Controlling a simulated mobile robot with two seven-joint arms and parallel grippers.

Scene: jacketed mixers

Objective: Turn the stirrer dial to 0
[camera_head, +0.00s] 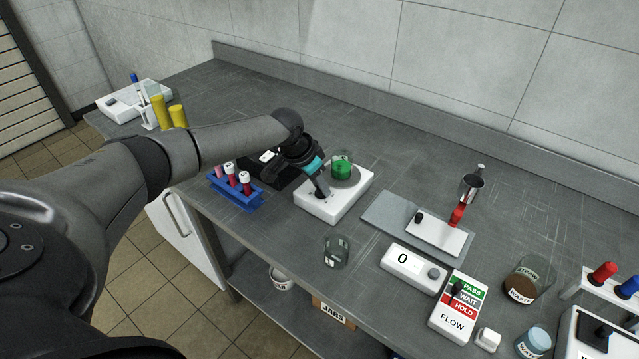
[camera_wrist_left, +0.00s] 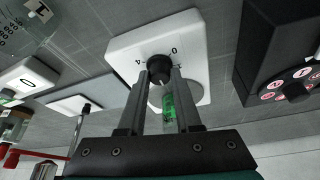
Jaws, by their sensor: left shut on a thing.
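The stirrer is a white box (camera_head: 335,207) with a grey round plate and a glass beaker of green liquid (camera_head: 342,167) on it. Its dial is a dark round knob (camera_wrist_left: 159,66) on the front part of the top. In the left wrist view, the printed marks 0 and 4 show beside the dial; other marks are partly hidden by my fingers. My left gripper (camera_wrist_left: 160,79) is shut on the dial, one finger on each side; it also shows over the stirrer in the head view (camera_head: 321,188). I cannot tell which mark the dial points to. My right gripper is not in view.
A blue rack of red-filled tubes (camera_head: 236,190) stands close left of the stirrer, beside a black box (camera_wrist_left: 290,70). An empty glass beaker (camera_head: 336,251) stands in front. A white box showing 0 (camera_head: 402,259) and a FLOW panel (camera_head: 452,322) lie to the right.

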